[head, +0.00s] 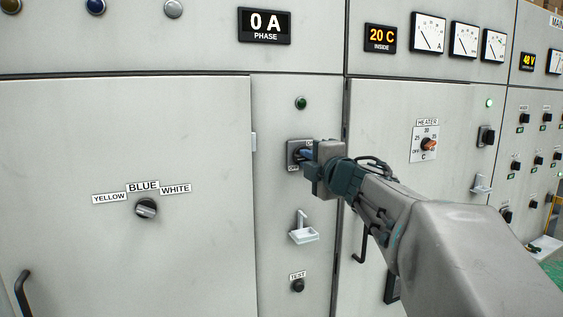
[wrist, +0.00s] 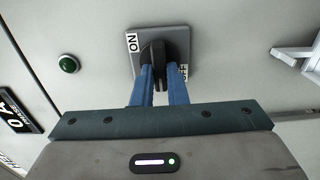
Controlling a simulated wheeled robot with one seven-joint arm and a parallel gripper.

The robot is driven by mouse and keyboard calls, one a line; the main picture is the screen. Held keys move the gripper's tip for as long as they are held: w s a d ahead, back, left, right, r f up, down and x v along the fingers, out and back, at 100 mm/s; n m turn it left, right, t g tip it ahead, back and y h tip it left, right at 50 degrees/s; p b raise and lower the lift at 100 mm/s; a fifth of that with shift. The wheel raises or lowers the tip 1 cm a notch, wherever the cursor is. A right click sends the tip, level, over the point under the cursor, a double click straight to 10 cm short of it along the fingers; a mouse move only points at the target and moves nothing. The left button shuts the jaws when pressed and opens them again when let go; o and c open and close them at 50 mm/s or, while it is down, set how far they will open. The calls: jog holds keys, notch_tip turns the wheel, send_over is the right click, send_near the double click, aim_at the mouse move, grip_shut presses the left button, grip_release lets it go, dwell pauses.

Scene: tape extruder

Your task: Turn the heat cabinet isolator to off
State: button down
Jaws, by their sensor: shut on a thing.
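A rotary isolator with a black handle on a grey square plate (head: 293,148) is on the narrow panel under the "0 A PHASE" display. In the wrist view its handle (wrist: 158,52) is between my two blue fingers, and the plate (wrist: 175,42) carries ON and OFF labels. My gripper (head: 305,154) is shut on this handle; it also shows in the wrist view (wrist: 162,72). My fingers partly hide the handle and the OFF label. Another black isolator (head: 486,136) is on the heater cabinet, right of the heater dial (head: 428,144), apart from my gripper.
A dark green lamp (head: 301,103) is above the gripped isolator. A white bracket (head: 304,234) and a test knob (head: 297,285) are below it. A lit lamp (head: 489,103) is above the heater-cabinet isolator. A phase selector knob (head: 146,208) is on the left door.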

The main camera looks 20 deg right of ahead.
jog(key=c, duration=1.4)
grip_release()
jog(key=shift+c, duration=0.2)
jog(key=s+p, duration=0.4)
jog(key=s, duration=0.9)
jog(key=shift+s+d, duration=0.3)
jog(key=shift+s, duration=0.1)
